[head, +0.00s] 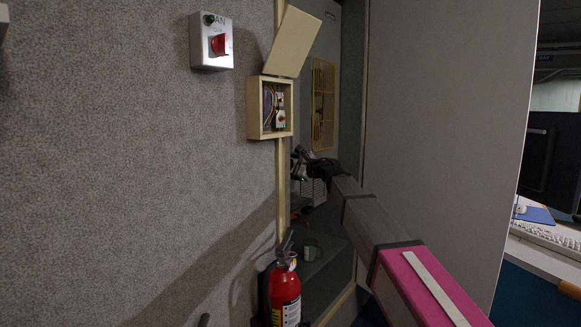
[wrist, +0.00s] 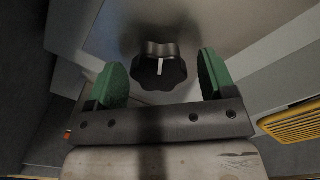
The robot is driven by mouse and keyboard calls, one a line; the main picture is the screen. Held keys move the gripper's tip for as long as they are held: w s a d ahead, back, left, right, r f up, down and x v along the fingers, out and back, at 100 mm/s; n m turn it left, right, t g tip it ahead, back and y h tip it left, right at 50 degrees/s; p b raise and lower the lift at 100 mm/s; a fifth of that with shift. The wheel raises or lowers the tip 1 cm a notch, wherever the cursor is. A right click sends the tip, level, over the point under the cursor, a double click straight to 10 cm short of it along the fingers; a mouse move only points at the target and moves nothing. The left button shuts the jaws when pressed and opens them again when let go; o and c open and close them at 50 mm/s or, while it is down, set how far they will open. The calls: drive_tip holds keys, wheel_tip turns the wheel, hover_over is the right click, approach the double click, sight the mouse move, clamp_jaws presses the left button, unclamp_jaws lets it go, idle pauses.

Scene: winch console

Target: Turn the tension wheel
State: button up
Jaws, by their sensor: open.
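The tension wheel (wrist: 172,76), a black lobed knob with a white mark, shows in the wrist view on a grey panel face. My gripper (wrist: 162,65) is open, with one green finger to the left of the wheel and one to the right. Gaps show between both fingers and the wheel. Whether the fingertips reach the wheel's depth I cannot tell. In the head view my gripper (head: 299,163) is at the end of the outstretched arm, past the open box, and I cannot make out the wheel there.
A grey switch box with a red knob (head: 219,45) and an open wiring box (head: 267,107) are on the left wall. A red fire extinguisher (head: 285,291) stands below. A yellow grille (head: 322,104) is behind; it also shows at right in the wrist view (wrist: 296,122). A large grey panel (head: 440,110) is at right.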

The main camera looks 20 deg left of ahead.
drive_tip(key=shift+a, duration=0.15)
drive_tip(key=c, duration=0.9)
drive_tip(key=shift+m, duration=0.4)
